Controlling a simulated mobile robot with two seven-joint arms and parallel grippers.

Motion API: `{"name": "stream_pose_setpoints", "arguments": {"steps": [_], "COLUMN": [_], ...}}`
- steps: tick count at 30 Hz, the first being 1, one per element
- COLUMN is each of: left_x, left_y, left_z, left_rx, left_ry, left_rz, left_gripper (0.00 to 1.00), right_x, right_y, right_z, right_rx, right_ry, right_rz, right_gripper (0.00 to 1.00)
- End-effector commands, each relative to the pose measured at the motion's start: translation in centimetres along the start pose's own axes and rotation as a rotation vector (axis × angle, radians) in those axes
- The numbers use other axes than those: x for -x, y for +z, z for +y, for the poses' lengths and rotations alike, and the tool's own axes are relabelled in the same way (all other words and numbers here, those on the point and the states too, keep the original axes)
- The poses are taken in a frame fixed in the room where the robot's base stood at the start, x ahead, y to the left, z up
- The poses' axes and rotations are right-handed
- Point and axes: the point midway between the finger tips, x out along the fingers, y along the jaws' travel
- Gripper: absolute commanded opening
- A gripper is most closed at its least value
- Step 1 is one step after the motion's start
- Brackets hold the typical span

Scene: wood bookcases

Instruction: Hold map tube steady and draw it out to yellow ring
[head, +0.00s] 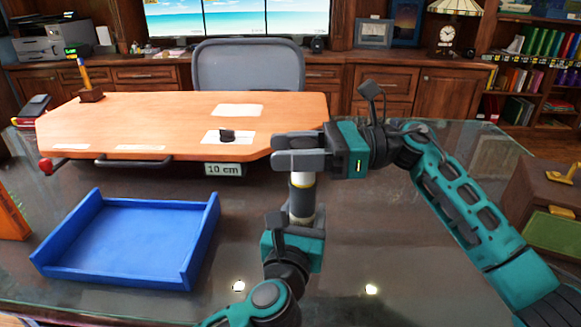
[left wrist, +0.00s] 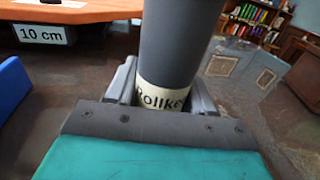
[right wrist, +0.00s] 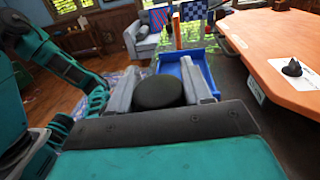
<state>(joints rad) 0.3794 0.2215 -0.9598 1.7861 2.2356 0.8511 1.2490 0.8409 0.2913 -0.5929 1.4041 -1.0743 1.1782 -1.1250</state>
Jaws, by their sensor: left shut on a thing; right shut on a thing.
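The map tube (head: 302,200) stands upright between my two grippers in the head view, with a dark grey section and pale bands; a thin yellowish line shows near its top visible part. My right gripper (head: 300,151) is shut on the tube's upper end; the right wrist view shows a dark round cap (right wrist: 160,93) between its fingers. My left gripper (head: 294,222) is shut on the tube lower down. In the left wrist view, the dark grey tube (left wrist: 178,45) rises from a cream label (left wrist: 162,97) reading roughly "Rollke" between the fingers. The tube's lower end is hidden.
A blue open tray (head: 130,245) lies on the glass desk at left. An orange-brown wooden board (head: 180,115) with a "10 cm" tag (head: 223,169) lies behind the tube. A wooden box (head: 545,200) stands at the right edge. Glass between tray and box is mostly clear.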

Motion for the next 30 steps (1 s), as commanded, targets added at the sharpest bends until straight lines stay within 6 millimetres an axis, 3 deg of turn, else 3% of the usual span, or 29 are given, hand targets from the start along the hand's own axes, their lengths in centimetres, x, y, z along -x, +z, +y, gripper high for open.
{"name": "stream_pose_setpoints", "arguments": {"steps": [10, 11, 17, 25, 30], "left_x": [0.0, 0.0, 0.0, 0.0, 0.0], "left_y": [-0.1, -0.1, -0.1, -0.1, -0.1], "left_z": [0.0, 0.0, 0.0, 0.0, 0.0], "left_rx": [0.0, 0.0, 0.0, 0.0, 0.0], "left_ry": [0.001, 0.001, 0.001, 0.001, 0.001], "left_rz": [0.002, 0.002, 0.002, 0.002, 0.002], "left_gripper": [0.17, 0.17, 0.17, 0.17, 0.17], "right_x": [0.1, 0.1, 0.0, 0.2, 2.2], "right_y": [0.7, 0.7, 0.6, 0.6, 0.5], "right_z": [0.0, 0.0, 0.0, 0.0, -0.1], "right_rx": [0.003, 0.002, 0.001, 0.0, -0.001], "right_ry": [-0.003, -0.003, -0.002, -0.002, -0.005], "right_rz": [-0.001, -0.001, 0.0, 0.0, 0.001], "right_gripper": [0.0, 0.52, 0.71, 0.71, 0.71]}}
